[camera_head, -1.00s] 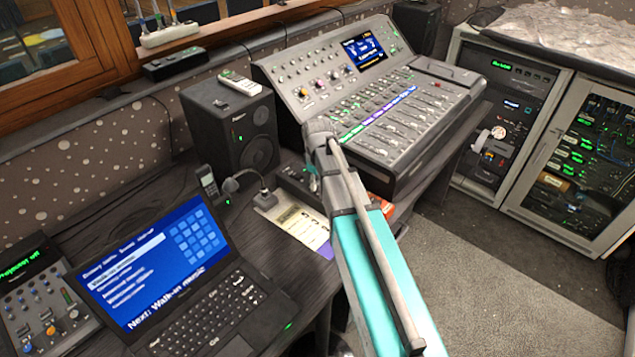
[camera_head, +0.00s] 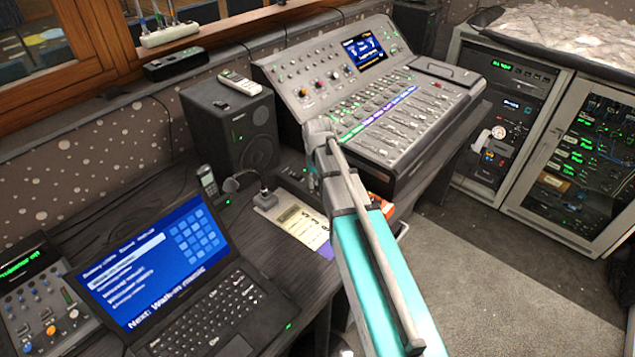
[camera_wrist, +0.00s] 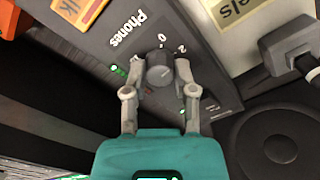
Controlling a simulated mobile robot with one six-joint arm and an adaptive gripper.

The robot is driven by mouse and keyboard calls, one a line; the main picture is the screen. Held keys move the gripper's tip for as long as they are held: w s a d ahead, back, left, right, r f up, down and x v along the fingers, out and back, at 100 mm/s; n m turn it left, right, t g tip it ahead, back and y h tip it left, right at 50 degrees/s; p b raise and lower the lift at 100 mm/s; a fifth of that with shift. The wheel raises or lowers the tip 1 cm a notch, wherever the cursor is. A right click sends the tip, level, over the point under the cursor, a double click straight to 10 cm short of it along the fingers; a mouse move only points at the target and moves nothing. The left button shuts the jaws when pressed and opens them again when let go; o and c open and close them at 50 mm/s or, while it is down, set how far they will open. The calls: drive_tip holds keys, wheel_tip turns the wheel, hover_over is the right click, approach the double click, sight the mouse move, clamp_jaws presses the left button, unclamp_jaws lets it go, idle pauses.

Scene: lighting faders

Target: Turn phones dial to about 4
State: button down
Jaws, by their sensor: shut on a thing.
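The phones dial (camera_wrist: 160,70) is a grey round knob on a dark panel (camera_wrist: 100,52) lettered "Phones" in the wrist view. Numbers "0" and "2" show at its edge; the rest of the scale is hidden by the fingers, and I cannot read its setting. My gripper (camera_wrist: 161,74) is shut on the dial, with one finger on each side of it. In the head view my arm reaches toward the desk below the mixing console, and the gripper and dial are hidden behind it.
The mixing console (camera_head: 400,125) stands just beyond my arm. A black speaker (camera_head: 235,125), a small gooseneck microphone (camera_head: 265,195) and a laptop (camera_head: 165,270) are to the left. A rack cabinet (camera_head: 500,105) stands at the right; carpet floor (camera_head: 490,290) is open in front of it.

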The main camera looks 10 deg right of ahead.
drive_tip(key=m, duration=0.7)
drive_tip(key=shift+s, duration=0.1)
drive_tip(key=m, duration=0.6)
drive_tip(key=shift+m, duration=0.3)
drive_tip(key=shift+c, duration=2.1)
unclamp_jaws()
